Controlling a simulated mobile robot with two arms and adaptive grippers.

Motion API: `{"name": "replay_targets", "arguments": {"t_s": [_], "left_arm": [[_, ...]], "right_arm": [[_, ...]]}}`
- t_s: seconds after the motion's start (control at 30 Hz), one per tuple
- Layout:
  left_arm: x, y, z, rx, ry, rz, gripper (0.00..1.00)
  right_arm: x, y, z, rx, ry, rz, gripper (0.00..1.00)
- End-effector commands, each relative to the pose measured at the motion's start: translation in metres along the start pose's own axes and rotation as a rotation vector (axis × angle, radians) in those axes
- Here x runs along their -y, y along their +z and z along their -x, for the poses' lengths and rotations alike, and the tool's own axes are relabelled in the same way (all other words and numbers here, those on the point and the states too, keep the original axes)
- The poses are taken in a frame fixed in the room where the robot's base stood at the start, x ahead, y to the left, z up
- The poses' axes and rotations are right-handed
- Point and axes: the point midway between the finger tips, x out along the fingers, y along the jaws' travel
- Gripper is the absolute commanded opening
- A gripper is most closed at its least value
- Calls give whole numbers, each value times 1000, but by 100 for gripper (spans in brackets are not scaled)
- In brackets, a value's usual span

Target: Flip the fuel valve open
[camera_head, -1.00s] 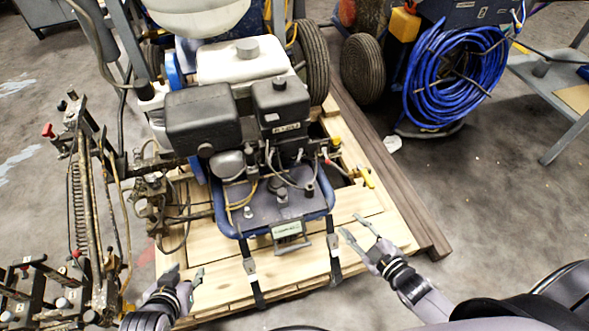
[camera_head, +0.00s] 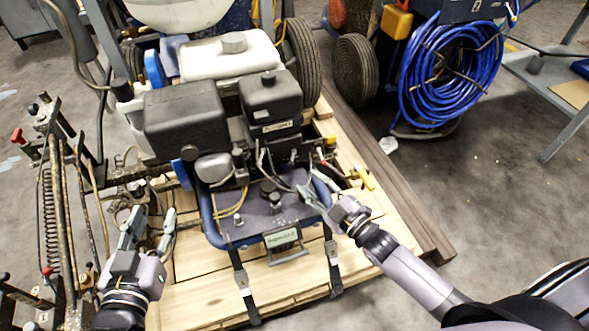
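The line striper's engine (camera_head: 187,118) sits over a blue frame (camera_head: 222,240) on a wooden pallet. At its right side is a yellow handle (camera_head: 366,179), with a small red-and-yellow fitting (camera_head: 331,143) above it. I cannot tell which part is the fuel valve. Contact with the frame or hoses is unclear. My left gripper (camera_head: 147,230) is open and empty, left of the frame near the hoses.
A white tank (camera_head: 230,58) stands behind the engine. The spring and lever assembly (camera_head: 50,215) stands at the left. A blue hose coil (camera_head: 450,75) and a grey bench (camera_head: 560,90) are at the right.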

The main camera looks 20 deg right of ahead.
Motion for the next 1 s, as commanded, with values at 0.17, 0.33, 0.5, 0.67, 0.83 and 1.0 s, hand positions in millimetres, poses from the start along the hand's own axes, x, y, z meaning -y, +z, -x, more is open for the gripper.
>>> {"name": "replay_targets", "arguments": {"t_s": [0.17,0.33,0.5,0.67,0.83,1.0], "left_arm": [[-5,-31,-2,-179,11,3,40],[-8,-59,2,-330,19,6,40],[-11,-77,8,-432,25,9,40],[-12,-85,11,-474,27,10,40],[-12,-86,12,-481,28,10,40],[-12,-86,12,-480,27,10,40]], "right_arm": [[1,1,-32,-2,2,1,35],[1,1,-55,-1,1,1,35],[1,1,-70,0,0,0,35],[1,0,-75,1,-1,0,35],[0,0,-76,1,-1,0,35],[0,0,-76,1,-1,0,31]]}}
